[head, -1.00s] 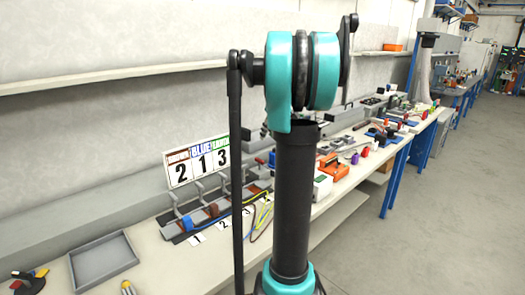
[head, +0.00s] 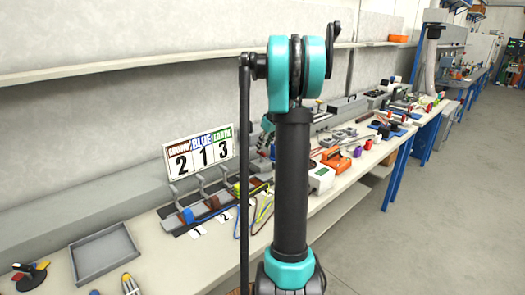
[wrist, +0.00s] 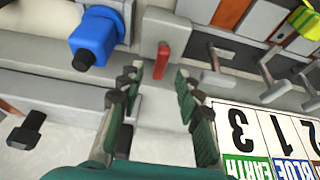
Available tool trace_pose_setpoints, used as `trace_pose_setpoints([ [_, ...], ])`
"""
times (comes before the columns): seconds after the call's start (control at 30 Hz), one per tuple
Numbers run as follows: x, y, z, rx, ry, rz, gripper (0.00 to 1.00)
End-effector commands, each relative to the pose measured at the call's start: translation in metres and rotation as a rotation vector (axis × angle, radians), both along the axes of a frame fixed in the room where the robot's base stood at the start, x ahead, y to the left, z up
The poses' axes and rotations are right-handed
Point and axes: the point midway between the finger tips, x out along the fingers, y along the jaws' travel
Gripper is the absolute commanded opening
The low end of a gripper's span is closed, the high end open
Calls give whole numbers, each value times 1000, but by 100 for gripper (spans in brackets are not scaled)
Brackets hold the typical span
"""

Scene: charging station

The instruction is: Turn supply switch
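A small red lever (wrist: 163,62), which looks like the supply switch, stands on a light grey housing in the wrist view. My gripper (wrist: 158,85) is open, its two dark fingers on either side of the lever's line and just short of it in the picture. Nothing is between the fingers. I cannot tell whether a finger touches the lever. In the head view my arm's dark link hides much of this spot, and the lever cannot be made out there.
A blue plug (wrist: 95,38) is left of the lever in the wrist view. Grey clamp levers (wrist: 215,65) and a number sign (wrist: 265,135) are on the right. In the head view, the sign (head: 198,152) stands behind the clamps, with a grey tray (head: 103,253) at left and a crowded bench beyond.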

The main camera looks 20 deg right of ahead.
Motion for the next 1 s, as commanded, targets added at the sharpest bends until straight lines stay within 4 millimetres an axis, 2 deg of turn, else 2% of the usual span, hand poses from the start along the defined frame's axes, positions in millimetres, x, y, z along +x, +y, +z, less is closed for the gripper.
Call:
trace_pose_setpoints([
  [0.2,9,3,-23,0,0,1,34],
  [0.57,11,4,-28,0,0,0,34],
  [0.67,11,4,-28,0,0,0,26],
  [0.87,11,4,-28,0,0,0,1],
  [1.0,11,4,-28,0,0,0,0],
])
